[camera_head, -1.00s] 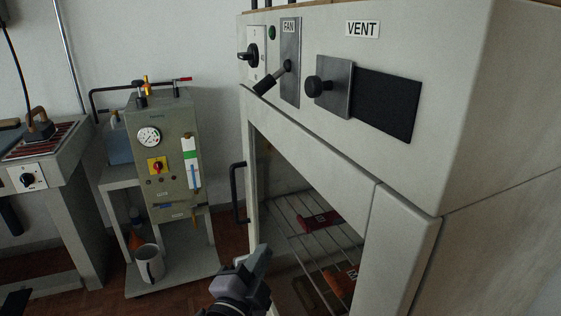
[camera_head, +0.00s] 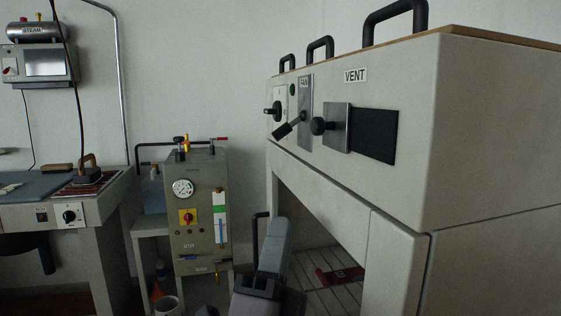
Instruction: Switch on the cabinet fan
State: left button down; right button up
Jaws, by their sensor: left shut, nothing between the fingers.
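The cabinet (camera_head: 480,140) stands at the right, its front panel facing left. A FAN lever (camera_head: 288,127) with a black grip sits on a metal plate (camera_head: 305,112) under the FAN label. The lever points down and to the left. A small dark green lamp (camera_head: 292,90) is beside the plate. My left gripper (camera_head: 276,232) is in front of the cabinet opening, below the lever and apart from it. It is shut and empty. My right gripper is not in view.
A black VENT knob (camera_head: 319,126) and a black rotary switch (camera_head: 275,111) flank the lever. A grey gauge unit (camera_head: 200,205) and an ironing table (camera_head: 65,210) are at the left.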

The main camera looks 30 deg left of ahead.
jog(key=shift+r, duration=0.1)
pick_arm(q)
jog(key=p, duration=0.6)
send_near(283, 136)
notch_tip(283, 136, up, 3)
jog(key=w+d, duration=0.2)
jog(key=shift+w+a+r+p, duration=0.3)
jog(key=shift+w+a, duration=0.1)
jog(key=shift+a, duration=0.2)
jog(key=shift+w+a+r+p, duration=0.25)
jog(key=shift+w+a, duration=0.1)
jog(key=shift+a, duration=0.25)
jog(key=shift+w+a+r, duration=0.1)
jog(key=shift+w+a, duration=0.05)
jog(key=shift+a, duration=0.2)
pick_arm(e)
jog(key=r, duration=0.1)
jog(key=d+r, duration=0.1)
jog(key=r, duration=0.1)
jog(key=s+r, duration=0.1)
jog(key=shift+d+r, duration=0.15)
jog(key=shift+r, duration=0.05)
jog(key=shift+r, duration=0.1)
